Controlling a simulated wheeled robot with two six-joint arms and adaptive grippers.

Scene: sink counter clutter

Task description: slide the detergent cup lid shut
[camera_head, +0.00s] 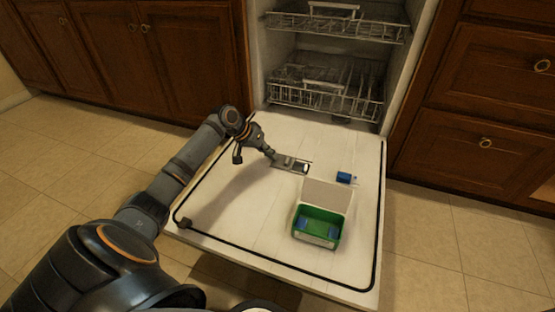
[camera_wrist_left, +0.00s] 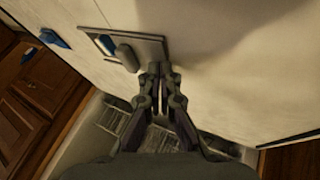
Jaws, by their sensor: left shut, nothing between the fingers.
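The detergent cup (camera_head: 293,166) is a grey rectangular unit set in the white open dishwasher door. It also shows in the left wrist view (camera_wrist_left: 152,46), with something blue (camera_wrist_left: 106,43) in its opening. The grey lid (camera_wrist_left: 127,57) sits beside that blue patch, so the opening is at least partly uncovered. My left gripper (camera_head: 273,157) is shut and empty at the cup's left end. In the left wrist view its fingertips (camera_wrist_left: 160,69) are close to the cup frame's edge, beside the lid; I cannot tell whether they touch. My right gripper is not in view.
A small blue block (camera_head: 344,177) lies on the door to the right of the cup. A green box (camera_head: 317,242) with its flap raised and blue pieces inside stands nearer me. Wire racks (camera_head: 325,98) are behind.

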